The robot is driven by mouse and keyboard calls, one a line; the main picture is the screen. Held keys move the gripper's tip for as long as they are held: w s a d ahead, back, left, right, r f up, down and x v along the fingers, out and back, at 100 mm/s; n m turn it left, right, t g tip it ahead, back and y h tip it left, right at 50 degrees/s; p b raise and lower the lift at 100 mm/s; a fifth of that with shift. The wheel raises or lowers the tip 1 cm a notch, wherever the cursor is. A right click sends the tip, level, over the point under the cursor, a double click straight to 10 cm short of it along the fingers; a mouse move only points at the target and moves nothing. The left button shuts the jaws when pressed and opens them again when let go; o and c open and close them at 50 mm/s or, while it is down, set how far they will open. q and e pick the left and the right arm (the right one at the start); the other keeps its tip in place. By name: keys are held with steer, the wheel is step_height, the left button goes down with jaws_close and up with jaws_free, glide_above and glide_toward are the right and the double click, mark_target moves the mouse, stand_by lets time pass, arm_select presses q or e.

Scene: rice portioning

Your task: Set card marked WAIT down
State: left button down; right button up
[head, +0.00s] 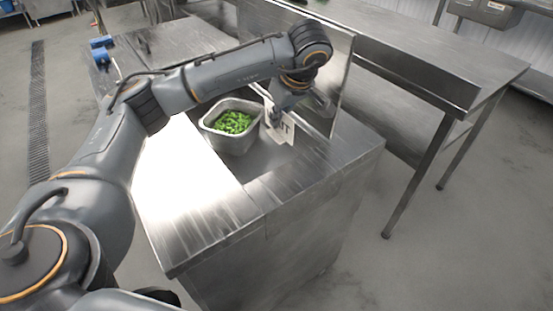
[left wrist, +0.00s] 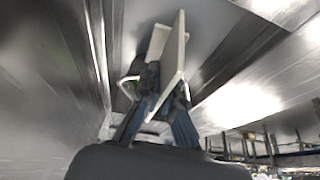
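The white card (head: 283,131) shows the letters "IT" in the head view, and the rest of its marking is hidden behind my gripper. It stands roughly upright over the steel counter, right of the container and in front of the steel back panel. My left gripper (head: 276,117) is at the card's upper part. In the left wrist view the fingers (left wrist: 164,98) lie on both sides of the card (left wrist: 172,62), shut on it. I cannot tell whether its lower edge touches the counter. My right gripper is not in view.
A steel container (head: 233,147) of green pieces (head: 233,122) stands just left of the card. The steel back panel (head: 338,85) rises close behind it. The counter (head: 262,193) is bare toward the front. Blue items (head: 101,50) lie at the far left end.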

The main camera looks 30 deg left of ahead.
arm_select(q)
step_height(320, 180, down, 10)
steer(key=shift+f+p, duration=0.2)
steer(key=shift+p, duration=0.15)
step_height(320, 180, down, 3)
steer(key=shift+f, duration=0.15)
steer(key=shift+f, duration=0.1)
steer(key=c, duration=1.5)
jaws_free()
